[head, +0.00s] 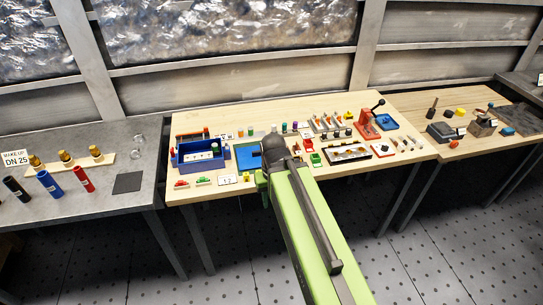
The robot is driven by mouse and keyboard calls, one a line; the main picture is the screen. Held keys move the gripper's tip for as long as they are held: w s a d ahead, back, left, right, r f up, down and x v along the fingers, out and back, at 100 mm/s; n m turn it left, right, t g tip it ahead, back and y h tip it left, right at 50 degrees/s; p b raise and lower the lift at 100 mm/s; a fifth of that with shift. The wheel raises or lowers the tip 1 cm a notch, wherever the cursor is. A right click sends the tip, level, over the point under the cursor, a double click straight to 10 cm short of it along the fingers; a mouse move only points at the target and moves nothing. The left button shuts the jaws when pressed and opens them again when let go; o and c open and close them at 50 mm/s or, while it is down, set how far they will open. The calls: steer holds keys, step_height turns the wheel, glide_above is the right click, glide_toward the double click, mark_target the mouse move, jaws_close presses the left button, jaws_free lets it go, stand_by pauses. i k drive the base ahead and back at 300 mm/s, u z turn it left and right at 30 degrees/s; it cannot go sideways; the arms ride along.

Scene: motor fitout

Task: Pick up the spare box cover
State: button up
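I cannot single out the spare box cover with certainty. A dark grey, low box-like piece (441,131) lies on the right wooden table and is too small to identify. A white plate (228,179) with small marks lies near the front edge of the middle table; I cannot tell if it is a cover or a card. My green arm reaches up from the bottom over the middle table and ends in a dark rounded joint. My gripper's fingers do not show, and the arm hides part of the table.
The middle table (330,107) is crowded: a blue bin (186,165), a blue mat (248,158), a red lever press (368,122) and a tray (348,153). The left grey table (70,209) holds coloured cylinders. A grey block (482,126) stands on the right table. Dark gaps separate the tables.

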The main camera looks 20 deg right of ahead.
mark_target(249, 158)
steer(key=i, duration=1)
steer(key=u, duration=0.3)
steer(key=k, duration=0.1)
steer(key=u, duration=2.2)
steer(key=k, duration=0.5)
steer(key=z, duration=0.4)
steer(key=i, duration=0.55)
steer(key=u, duration=0.15)
